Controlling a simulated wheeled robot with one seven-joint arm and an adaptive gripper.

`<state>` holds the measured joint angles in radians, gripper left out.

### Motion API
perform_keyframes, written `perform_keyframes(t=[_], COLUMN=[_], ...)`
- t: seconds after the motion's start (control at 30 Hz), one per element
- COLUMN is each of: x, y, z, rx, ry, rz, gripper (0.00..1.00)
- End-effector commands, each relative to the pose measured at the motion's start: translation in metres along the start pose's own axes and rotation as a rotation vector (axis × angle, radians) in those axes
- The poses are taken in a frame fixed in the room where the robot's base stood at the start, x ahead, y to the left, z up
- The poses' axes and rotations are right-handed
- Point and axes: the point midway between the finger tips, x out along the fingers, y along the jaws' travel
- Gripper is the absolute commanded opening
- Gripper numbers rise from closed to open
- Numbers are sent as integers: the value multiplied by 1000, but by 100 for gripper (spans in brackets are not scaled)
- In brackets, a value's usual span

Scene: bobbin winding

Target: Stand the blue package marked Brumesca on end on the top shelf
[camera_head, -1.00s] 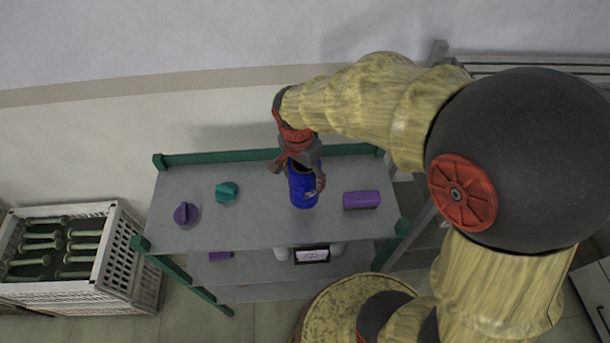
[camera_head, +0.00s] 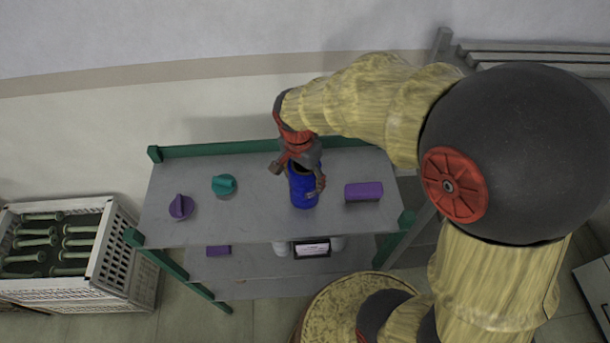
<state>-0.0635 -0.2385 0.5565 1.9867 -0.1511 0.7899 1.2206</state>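The blue package (camera_head: 303,191) is a cylinder with a dark round top. It is upright over the middle of the grey top shelf (camera_head: 240,227); I cannot tell whether its base touches the shelf. Its marking is too small to read. My gripper (camera_head: 299,178) comes down on it from above, with one finger on its right side and the other toward its left. It appears shut on the package, and the fingers hide part of its upper body.
A teal knob-shaped thing (camera_head: 224,184) and a purple one (camera_head: 181,206) stand at the left. Green rails (camera_head: 220,149) edge the shelf. A white crate (camera_head: 115,250) stands at lower left.

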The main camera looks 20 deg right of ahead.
Motion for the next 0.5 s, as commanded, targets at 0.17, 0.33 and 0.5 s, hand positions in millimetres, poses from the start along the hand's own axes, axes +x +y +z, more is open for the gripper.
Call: perform_keyframes(t=[0.17,0.33,0.5], x=[0,0,0], y=[0,0,0], z=[0,0,0], rx=[0,0,0], ry=[1,1,1], rz=[-1,-1,-1], gripper=[30,30,68])
